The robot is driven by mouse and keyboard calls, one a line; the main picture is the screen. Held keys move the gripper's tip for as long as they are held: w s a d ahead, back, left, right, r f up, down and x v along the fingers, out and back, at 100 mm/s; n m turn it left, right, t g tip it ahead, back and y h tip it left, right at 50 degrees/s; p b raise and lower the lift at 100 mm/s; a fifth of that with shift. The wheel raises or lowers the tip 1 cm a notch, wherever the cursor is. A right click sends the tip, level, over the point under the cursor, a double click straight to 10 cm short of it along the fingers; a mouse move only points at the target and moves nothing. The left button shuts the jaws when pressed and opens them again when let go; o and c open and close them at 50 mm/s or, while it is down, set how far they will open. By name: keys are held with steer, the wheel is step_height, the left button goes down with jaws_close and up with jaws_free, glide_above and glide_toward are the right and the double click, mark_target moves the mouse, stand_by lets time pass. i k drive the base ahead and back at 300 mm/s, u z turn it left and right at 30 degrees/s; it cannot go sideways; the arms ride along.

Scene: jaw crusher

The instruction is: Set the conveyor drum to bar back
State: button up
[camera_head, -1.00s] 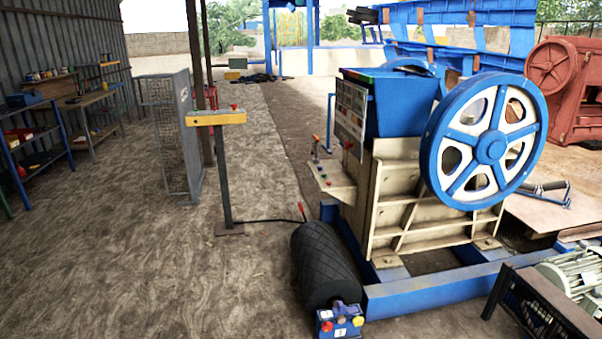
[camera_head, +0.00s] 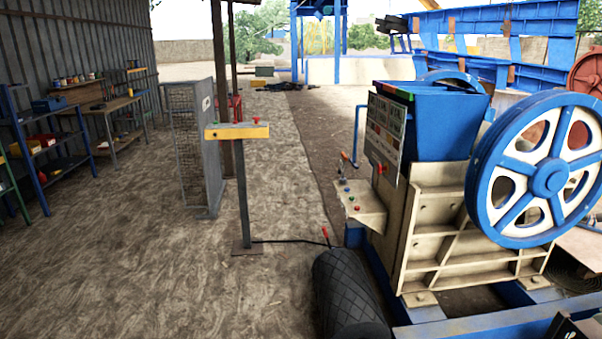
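The conveyor drum (camera_head: 345,295) is a dark, ribbed cylinder on the ground at the bottom of the view, beside the blue base frame of the crusher. Its near end is cut off by the lower picture edge. The jaw crusher (camera_head: 440,215) stands to its right, with a cream body, a blue hopper and a large blue and white flywheel (camera_head: 549,178). A small control shelf (camera_head: 358,205) with coloured buttons and levers sticks out from the crusher's left side. A red-tipped lever (camera_head: 326,236) rises just behind the drum. My gripper is not in view.
A yellow-fronted post (camera_head: 241,132) with a red button stands left of the drum, and a mesh guard panel (camera_head: 198,145) is behind it. Shelves (camera_head: 45,150) and a workbench (camera_head: 112,112) line the left wall. The ground at front left is clear.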

mark_target(349, 306)
steer(key=u, duration=0.25)
steer(key=i, duration=0.8)
steer(key=u, duration=0.35)
steer(key=i, duration=0.8)
steer(key=u, duration=0.5)
steer(key=i, duration=1.8)
steer(key=u, duration=0.1)
